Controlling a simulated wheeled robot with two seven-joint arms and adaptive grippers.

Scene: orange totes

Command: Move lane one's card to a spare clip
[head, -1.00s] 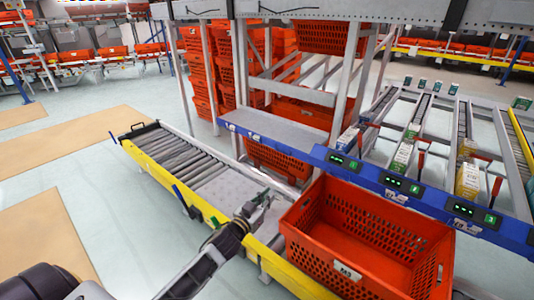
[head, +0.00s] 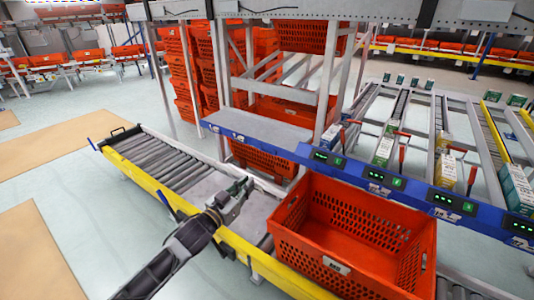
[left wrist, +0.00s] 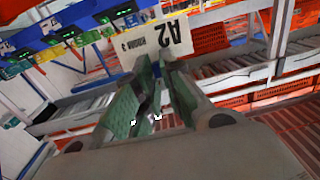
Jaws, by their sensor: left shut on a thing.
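My left gripper (head: 243,187) is over the near conveyor, left of the front orange tote. In the left wrist view my left gripper (left wrist: 155,80) is shut on a white card (left wrist: 155,42), printed "A2 ROUND 3", which shows upside down and sticks out beyond the fingertips. The card is clear of the rail in that view. In the head view I cannot make the card out. The blue lane rail (head: 410,190) carries lit displays and small white labels, such as one label (head: 447,214) below a display. Their print is too small to read. My right gripper is not in view.
The orange tote (head: 345,268) stands at the front right, below the blue rail. A roller conveyor (head: 165,160) with a yellow edge runs to the left. A grey shelf (head: 255,130) stands behind. Boxes and lanes lie beyond the rail.

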